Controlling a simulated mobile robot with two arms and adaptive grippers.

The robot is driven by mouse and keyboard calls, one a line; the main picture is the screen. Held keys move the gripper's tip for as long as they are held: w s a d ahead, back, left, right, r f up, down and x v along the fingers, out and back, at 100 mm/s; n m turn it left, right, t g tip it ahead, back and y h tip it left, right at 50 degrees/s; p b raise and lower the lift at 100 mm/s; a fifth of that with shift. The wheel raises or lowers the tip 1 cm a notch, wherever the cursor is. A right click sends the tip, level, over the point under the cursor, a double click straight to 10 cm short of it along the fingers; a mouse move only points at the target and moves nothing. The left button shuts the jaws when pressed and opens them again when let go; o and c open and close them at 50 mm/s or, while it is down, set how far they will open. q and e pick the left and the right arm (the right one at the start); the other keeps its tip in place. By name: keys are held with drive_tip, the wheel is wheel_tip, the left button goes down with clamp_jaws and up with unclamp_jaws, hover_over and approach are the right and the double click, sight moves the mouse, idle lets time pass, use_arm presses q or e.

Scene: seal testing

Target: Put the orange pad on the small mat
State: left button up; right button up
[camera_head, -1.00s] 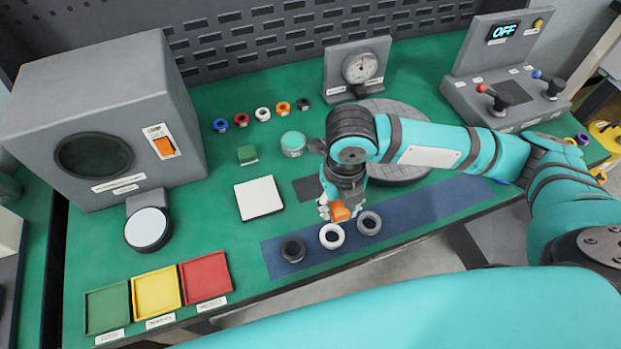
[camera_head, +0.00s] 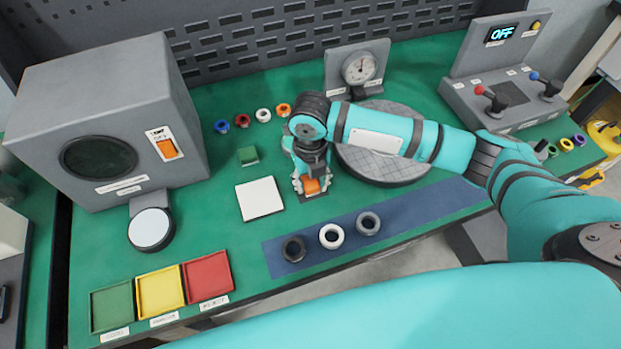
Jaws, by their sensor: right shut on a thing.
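The orange pad (camera_head: 312,186) is held between the fingers of my right gripper (camera_head: 311,187). The gripper points down and is shut on the pad. The small dark mat (camera_head: 306,200) lies on the green bench right of the white square and is mostly hidden under the gripper. The pad is over the mat; I cannot tell whether it touches it. My left gripper is not in view.
A white square plate (camera_head: 260,198) lies just left of the gripper. A round grey plate (camera_head: 400,172) is close on the right, under my right arm. A blue strip (camera_head: 430,208) with dark, white and grey rings lies in front. A dial gauge (camera_head: 359,68) stands behind.

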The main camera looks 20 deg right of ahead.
sight(310, 181)
drive_tip(key=shift+f, duration=0.1)
drive_tip(key=o, duration=1.1)
wheel_tip(310, 181, up, 12)
drive_tip(key=shift+r+b, duration=0.15)
drive_tip(key=shift+b, duration=0.2)
